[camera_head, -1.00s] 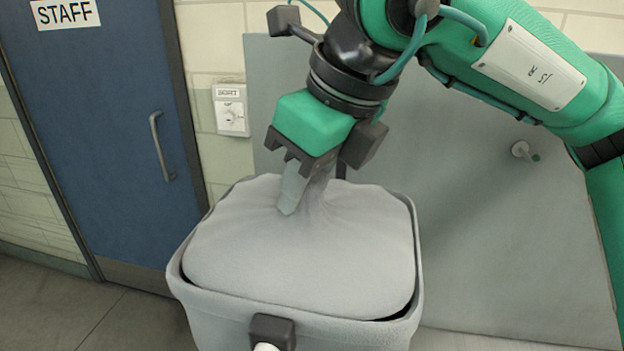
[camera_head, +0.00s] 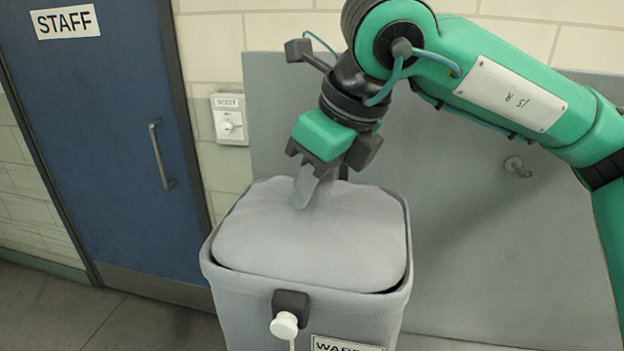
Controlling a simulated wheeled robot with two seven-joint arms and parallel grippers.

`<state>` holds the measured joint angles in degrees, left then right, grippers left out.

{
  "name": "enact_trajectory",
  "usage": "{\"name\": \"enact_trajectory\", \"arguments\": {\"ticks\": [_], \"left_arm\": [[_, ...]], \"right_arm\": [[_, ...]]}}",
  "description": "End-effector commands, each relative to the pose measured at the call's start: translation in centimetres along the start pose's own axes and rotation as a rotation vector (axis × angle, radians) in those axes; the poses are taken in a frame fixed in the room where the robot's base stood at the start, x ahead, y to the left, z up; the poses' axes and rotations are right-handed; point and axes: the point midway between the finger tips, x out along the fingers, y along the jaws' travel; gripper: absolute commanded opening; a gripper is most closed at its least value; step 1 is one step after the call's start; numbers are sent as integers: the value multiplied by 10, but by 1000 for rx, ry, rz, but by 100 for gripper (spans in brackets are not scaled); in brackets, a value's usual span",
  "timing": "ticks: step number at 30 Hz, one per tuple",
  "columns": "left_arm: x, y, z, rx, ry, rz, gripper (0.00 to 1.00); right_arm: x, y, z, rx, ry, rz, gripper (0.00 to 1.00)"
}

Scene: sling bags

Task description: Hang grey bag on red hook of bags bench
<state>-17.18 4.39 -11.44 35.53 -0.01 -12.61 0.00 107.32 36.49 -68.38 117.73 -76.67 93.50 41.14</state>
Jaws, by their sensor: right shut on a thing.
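The grey bag (camera_head: 300,245) is large, with a soft bulging top inside a raised grey rim. Its front carries a dark block with a white knob (camera_head: 284,325) and a partly cut-off label. The bag's lower part is out of frame. A small hook-like fitting (camera_head: 517,167) with a greenish tip sticks out of the grey panel at right. No red hook shows. My left gripper is not in view.
The grey panel (camera_head: 450,230) stands behind and to the right of the bag. A blue door (camera_head: 95,130) marked STAFF is at left. A white switch box (camera_head: 229,119) is on the tiled wall between them. Grey floor shows at lower left.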

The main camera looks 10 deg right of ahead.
Motion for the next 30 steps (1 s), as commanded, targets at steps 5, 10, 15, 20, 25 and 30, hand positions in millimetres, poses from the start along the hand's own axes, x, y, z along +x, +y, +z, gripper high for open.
{"name": "enact_trajectory", "arguments": {"ticks": [5, 10, 15, 20, 25, 30], "left_arm": [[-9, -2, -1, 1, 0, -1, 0], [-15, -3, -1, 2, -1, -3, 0], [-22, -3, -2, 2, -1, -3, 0], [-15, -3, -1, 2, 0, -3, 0], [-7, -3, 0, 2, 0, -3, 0], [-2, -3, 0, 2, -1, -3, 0]], "right_arm": [[-1, -10, 5, 3, -1, -1, 0], [1, -19, 8, 2, -1, 0, 0], [3, -28, 11, 1, -1, 0, 0], [13, -36, 11, 1, -1, 0, 0], [18, -42, 12, 1, -3, 0, 0], [18, -44, 12, 0, -2, -1, 0]]}}
